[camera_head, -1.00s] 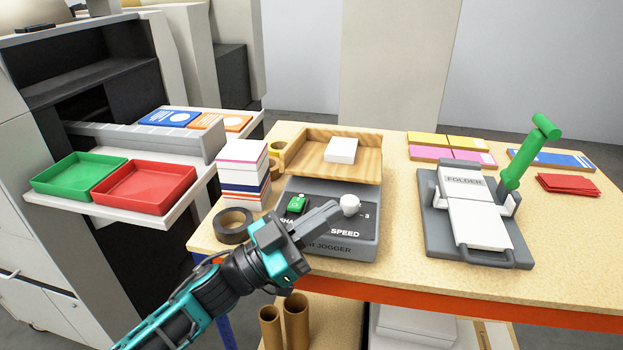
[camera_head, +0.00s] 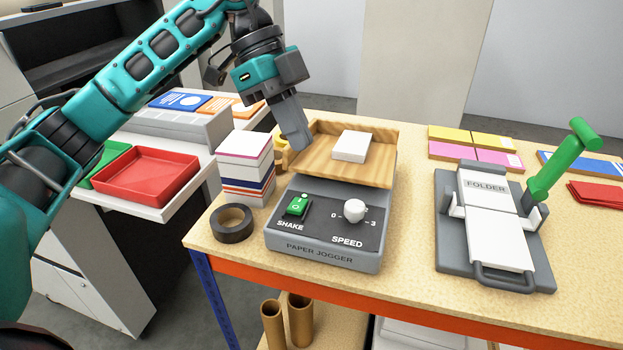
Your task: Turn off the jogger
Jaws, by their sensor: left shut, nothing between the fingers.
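The grey paper jogger (camera_head: 322,258) stands on the table. Its dark panel has a green SHAKE rocker switch (camera_head: 297,206) at the left and a white SPEED knob (camera_head: 354,211) between the marks 0 and 3. Its wooden tray (camera_head: 384,160) holds a white paper stack (camera_head: 352,146). My left gripper (camera_head: 298,146) is shut and empty, pointing down by the tray's left side, above and behind the switch. I cannot tell whether it touches the tray. My right gripper is out of view.
A stack of paper pads (camera_head: 246,165) and a black tape roll (camera_head: 232,223) stand left of the jogger. The folder (camera_head: 495,240) with its green handle (camera_head: 562,160) stands to the right. A red tray (camera_head: 147,178) is at the left. Table space between jogger and folder is clear.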

